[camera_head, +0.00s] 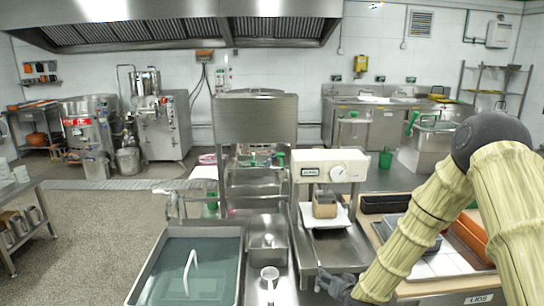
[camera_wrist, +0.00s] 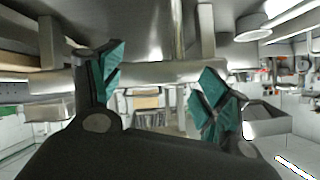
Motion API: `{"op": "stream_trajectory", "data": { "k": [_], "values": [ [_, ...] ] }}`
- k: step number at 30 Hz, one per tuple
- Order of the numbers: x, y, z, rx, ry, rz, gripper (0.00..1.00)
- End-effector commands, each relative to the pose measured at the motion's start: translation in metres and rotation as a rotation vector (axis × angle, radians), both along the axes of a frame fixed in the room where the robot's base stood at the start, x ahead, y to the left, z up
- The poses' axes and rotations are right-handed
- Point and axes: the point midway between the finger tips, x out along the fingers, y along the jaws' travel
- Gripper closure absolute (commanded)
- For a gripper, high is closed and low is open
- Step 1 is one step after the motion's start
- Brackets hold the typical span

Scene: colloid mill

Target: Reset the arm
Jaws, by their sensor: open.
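My arm, in a beige ribbed sleeve with a dark joint, comes in from the right edge of the head view and bends down to the lower middle. My gripper (camera_head: 338,286) is low in front of the steel counter, below the scale (camera_head: 325,172), and is partly cut off by the bottom edge. In the wrist view my gripper (camera_wrist: 160,82) shows two dark fingers with teal pads spread apart. Nothing is between them; blurred steel surfaces lie beyond.
A steel machine (camera_head: 256,118) stands mid-counter. A brown container (camera_head: 325,204) sits on a white tray below the scale head. A water-filled basin (camera_head: 146,284) is at left, with a small white cup (camera_head: 269,274) beside it. A bin labelled LIDS (camera_head: 478,299) is at lower right. Open floor (camera_head: 100,210) lies left.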

Motion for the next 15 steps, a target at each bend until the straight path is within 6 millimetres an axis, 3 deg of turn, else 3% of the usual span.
{"op": "stream_trajectory", "data": {
  "k": [1,6,11,15],
  "values": [
    [-0.020,0.004,-0.021,-0.011,0.048,0.013,0.24],
    [-0.092,0.010,-0.081,-0.044,0.210,0.053,0.24],
    [-0.170,0.012,-0.131,-0.079,0.375,0.089,0.24],
    [-0.243,0.010,-0.165,-0.110,0.521,0.119,0.24]
  ]
}}
